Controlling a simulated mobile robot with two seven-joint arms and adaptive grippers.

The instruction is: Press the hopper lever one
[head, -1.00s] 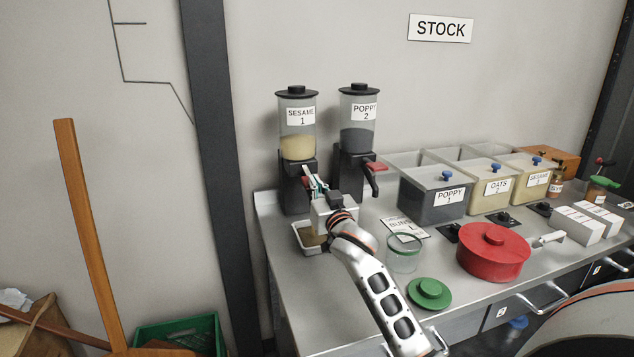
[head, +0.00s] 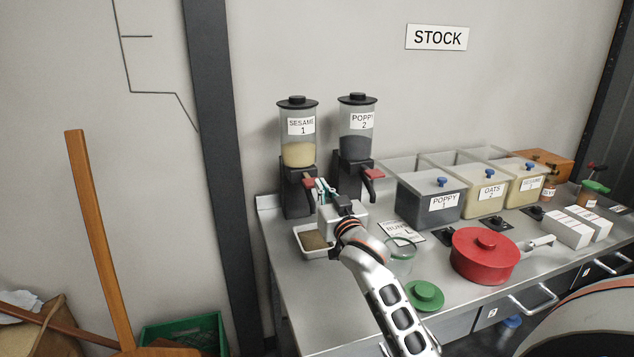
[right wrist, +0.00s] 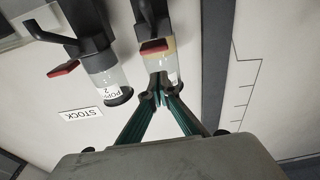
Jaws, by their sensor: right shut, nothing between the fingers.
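The sesame hopper labelled 1 (head: 298,152) stands at the back left of the counter, with pale seed in its clear jar. Its red lever (head: 309,182) sticks out at the front. The lever also shows in the right wrist view (right wrist: 153,46), where the hopper appears upside down. My right gripper (head: 321,186) is shut and empty, just right of the lever. In the right wrist view its fingertips (right wrist: 160,92) meet close to the lever, with a gap seeming to lie between them. A white tray (head: 300,230) with brown seed sits below the hopper. My left gripper is not in view.
The poppy hopper labelled 2 (head: 357,140) stands close on the right, with its own red lever (head: 374,174).

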